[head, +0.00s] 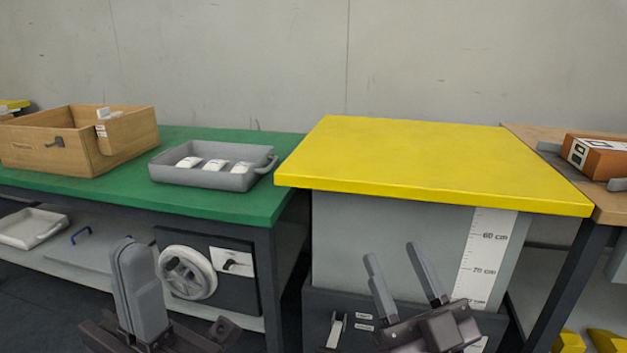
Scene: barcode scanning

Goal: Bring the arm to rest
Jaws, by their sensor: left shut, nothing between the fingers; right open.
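My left gripper (132,250) is at the lower left, in front of the green table (225,204). Its fingers point up and are shut together with nothing between them. My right gripper (392,265) is at the lower middle, in front of the grey cabinet below the yellow tabletop (440,155). Its two fingers stand apart, open and empty. Both grippers show below the tabletop edges, and the arms behind them are mostly out of the picture.
A grey tray (203,180) with several white items and a wooden box (60,155) stand on the green table. An orange-brown box (595,153) with printed labels lies on the wooden table at the right. The yellow tabletop is bare. A handwheel (187,272) is below the green table.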

